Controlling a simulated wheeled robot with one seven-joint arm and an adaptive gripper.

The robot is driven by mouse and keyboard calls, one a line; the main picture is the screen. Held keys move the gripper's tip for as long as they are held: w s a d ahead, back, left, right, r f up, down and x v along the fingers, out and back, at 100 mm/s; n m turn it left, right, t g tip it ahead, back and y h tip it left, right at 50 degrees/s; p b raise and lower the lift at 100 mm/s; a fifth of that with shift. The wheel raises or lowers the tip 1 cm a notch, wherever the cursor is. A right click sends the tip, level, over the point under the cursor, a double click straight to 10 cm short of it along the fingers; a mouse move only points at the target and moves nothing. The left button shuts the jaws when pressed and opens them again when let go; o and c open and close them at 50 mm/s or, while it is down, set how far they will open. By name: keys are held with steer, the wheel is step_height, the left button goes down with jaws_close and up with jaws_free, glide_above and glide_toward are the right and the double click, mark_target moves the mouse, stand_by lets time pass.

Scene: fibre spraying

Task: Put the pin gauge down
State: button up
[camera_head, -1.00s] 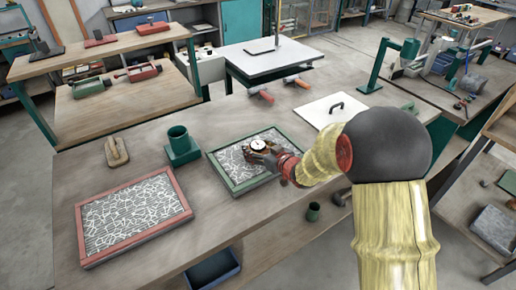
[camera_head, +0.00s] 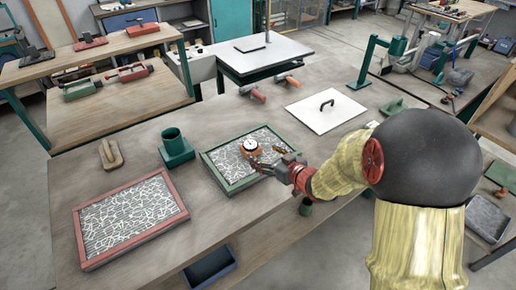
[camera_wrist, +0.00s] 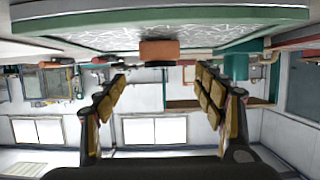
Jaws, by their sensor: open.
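The pin gauge (camera_head: 250,146), with a round white dial and an orange-brown body, stands on the fibre-patterned panel inside the green frame (camera_head: 208,166). In the wrist view its orange body (camera_wrist: 160,51) shows against the green-framed panel (camera_wrist: 75,33), beyond my fingertips. My gripper (camera_head: 264,158) is open and empty, just to the right of and nearer than the gauge. In the wrist view my gripper (camera_wrist: 162,78) has its two fingers spread wide, with a gap between them and the gauge. The gauge's underside is too small to make out.
A red-framed panel (camera_head: 76,238) lies at the front left. A green cup on a square base (camera_head: 176,150) and a wooden-handled float (camera_head: 110,153) stand behind. A white board with a black handle (camera_head: 315,114) lies at the back right. Bare bench separates the two frames.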

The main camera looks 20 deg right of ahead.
steer(key=shift+v, duration=0.8)
steer(key=s+d+r+m+g+h, duration=0.1)
steer(key=s+d+r+h, duration=0.15)
steer(key=r, duration=0.25)
steer(key=s+d+r+m+g+h, duration=0.2)
steer(key=s+r+h, duration=0.2)
steer(key=r, duration=0.2)
steer(key=s+a+r+g+y, duration=0.1)
steer(key=s+a, duration=0.3)
steer(key=s, duration=0.7)
steer(key=s+a+r+g+y, duration=0.1)
steer(key=s+a+r+g, duration=0.1)
steer(key=s, duration=1)
steer(key=shift+s+a+m+g, duration=0.3)
steer(key=shift+a+g, duration=0.6)
steer(key=shift+a, duration=0.1)
